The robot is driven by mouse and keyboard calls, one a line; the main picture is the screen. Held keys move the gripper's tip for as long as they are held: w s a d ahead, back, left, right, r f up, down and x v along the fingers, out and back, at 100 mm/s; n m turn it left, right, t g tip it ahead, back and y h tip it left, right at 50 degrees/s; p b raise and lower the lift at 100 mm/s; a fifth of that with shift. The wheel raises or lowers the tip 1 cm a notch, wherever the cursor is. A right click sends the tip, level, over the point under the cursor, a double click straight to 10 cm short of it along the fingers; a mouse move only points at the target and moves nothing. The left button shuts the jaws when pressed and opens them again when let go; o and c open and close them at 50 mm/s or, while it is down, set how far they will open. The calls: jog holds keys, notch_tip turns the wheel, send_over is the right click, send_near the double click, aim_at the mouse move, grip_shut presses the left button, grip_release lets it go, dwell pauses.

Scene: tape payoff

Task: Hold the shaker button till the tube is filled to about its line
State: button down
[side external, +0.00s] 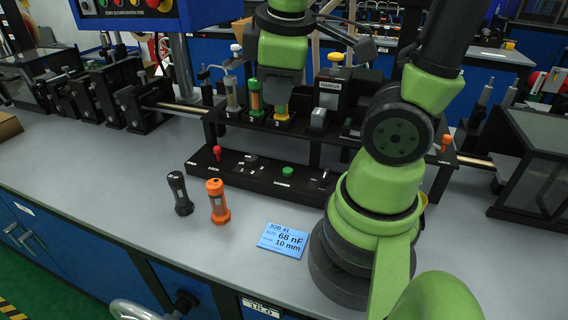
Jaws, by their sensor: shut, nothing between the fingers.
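The green button (288,171) is on the front of the black panel (262,183), above small lettering that looks like "shaker". My gripper (274,82) hangs at the black rack behind the panel, up and left of the button and apart from it. It is shut and empty; its fingertips are hard to make out. Any fill line or level is too small to read.
A black cylinder (179,193) and an orange cylinder (217,202) stand on the grey bench before the panel. A blue card (283,240) reads "JOB 41", "68 nF", "10 mm". A red knob (217,153) rises at the panel's left. The bench's left part is clear.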

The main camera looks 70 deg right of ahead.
jog(key=w+d+f+n+g+h, duration=0.1)
jog(key=d+f+n+g+h, duration=0.25)
jog(key=d+n, duration=0.35)
jog(key=n+g+h, duration=0.2)
jog(key=n+h, duration=0.1)
jog(key=n, duration=1)
send_over(285, 169)
notch_tip(285, 169, down, 7)
jog(key=shift+r+t, duration=0.1)
jog(key=shift+t, duration=0.15)
jog(key=shift+f, duration=4.4)
jog(key=shift+f, duration=0.1)
jog(key=shift+f, duration=0.3)
